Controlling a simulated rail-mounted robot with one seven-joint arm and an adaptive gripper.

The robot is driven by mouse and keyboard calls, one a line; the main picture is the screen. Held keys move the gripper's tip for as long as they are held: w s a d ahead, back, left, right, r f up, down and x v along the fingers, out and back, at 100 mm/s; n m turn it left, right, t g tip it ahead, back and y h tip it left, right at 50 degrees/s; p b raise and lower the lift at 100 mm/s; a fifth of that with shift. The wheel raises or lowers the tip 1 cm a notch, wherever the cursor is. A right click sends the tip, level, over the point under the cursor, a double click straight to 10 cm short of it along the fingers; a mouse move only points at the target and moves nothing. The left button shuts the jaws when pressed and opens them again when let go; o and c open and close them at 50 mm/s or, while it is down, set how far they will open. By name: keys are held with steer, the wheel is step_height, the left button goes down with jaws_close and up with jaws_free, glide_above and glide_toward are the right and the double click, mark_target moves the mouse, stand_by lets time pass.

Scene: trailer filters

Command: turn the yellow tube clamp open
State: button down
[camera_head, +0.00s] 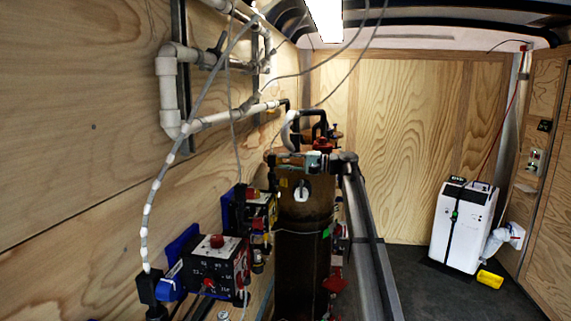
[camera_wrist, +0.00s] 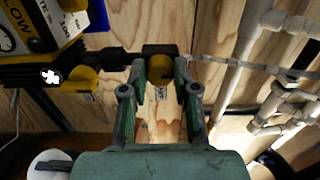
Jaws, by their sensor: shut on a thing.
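The yellow tube clamp (camera_wrist: 161,70) shows in the wrist view between the two fingers of my gripper (camera_wrist: 160,78). The fingers are closed around it, one on each side. A black fitting sits just behind the clamp, and a dark tube runs left from it. In the head view my greenish gripper (camera_head: 286,160) is seen small, near the top front of the brown tank. There the clamp is too small or hidden to make out.
A yellow-and-black flow meter box (camera_wrist: 50,32) with a yellow knob (camera_wrist: 82,82) is close at left. White pipes (camera_wrist: 245,60) run along the plywood wall at right. The brown tank (camera_head: 302,235) is near my arm. A white machine (camera_head: 463,225) stands far right.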

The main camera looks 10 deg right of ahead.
steer(key=c, duration=0.9)
jaws_free()
steer(key=shift+o, duration=0.2)
steer(key=v, duration=1.2)
